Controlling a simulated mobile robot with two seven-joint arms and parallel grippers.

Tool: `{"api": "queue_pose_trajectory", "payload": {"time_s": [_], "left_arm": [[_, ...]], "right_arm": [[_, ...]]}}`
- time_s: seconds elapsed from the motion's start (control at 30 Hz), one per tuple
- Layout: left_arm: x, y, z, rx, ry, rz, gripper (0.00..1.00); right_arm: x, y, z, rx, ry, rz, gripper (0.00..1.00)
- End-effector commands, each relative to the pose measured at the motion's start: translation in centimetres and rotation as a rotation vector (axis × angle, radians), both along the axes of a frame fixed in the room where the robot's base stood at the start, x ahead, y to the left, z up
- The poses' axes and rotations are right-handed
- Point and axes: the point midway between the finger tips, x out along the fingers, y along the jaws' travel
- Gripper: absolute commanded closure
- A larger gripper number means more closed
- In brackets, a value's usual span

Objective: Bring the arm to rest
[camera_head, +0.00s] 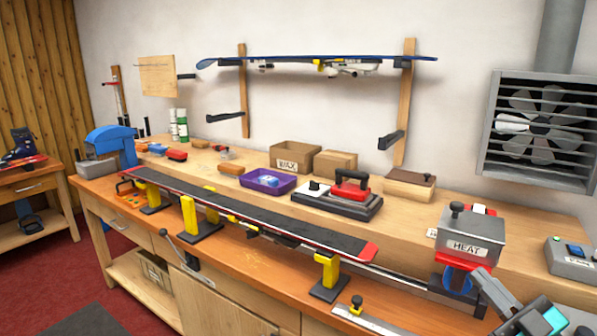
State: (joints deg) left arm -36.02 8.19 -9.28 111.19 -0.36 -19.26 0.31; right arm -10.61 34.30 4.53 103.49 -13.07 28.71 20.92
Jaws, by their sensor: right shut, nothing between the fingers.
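My right gripper (487,287) reaches in from the bottom right corner. It is grey with a teal part behind it, and its fingers are shut with nothing between them. It is in front of the lower part of the heat unit (470,238), a grey box labelled HEAT with a red base; I cannot tell whether they touch. Most of my right arm is outside the picture. My left gripper is not in view.
A long dark ski (240,213) with red ends lies across yellow vise stands (328,270) on the wooden bench (400,290). A control box (572,262) is at the right.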

Motion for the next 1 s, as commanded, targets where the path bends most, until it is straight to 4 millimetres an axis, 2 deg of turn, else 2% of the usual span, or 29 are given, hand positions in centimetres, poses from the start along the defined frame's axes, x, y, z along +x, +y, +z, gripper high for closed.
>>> {"api": "queue_pose_trajectory", "payload": {"time_s": [0.03,0.13,0.2,0.3,0.5,0.6,1.0], "left_arm": [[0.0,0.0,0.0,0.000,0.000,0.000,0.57],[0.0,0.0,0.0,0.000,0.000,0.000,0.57],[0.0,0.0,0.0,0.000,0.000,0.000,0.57],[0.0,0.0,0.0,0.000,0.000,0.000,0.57],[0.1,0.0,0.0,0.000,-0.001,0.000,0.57],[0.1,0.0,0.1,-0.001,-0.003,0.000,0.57],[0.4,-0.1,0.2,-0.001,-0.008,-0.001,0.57]], "right_arm": [[-0.5,0.3,-3.1,-0.006,0.097,-0.038,1.00],[-2.1,0.8,-9.5,-0.036,0.307,-0.123,1.00],[-3.9,1.2,-13.8,-0.071,0.456,-0.171,1.00],[-7.1,1.8,-19.0,-0.126,0.643,-0.215,1.00],[-13.7,2.9,-26.2,-0.230,0.937,-0.247,1.00],[-16.8,3.8,-28.5,-0.260,1.052,-0.248,1.00],[-16.3,11.8,-28.4,0.132,1.084,-0.288,1.00]]}}
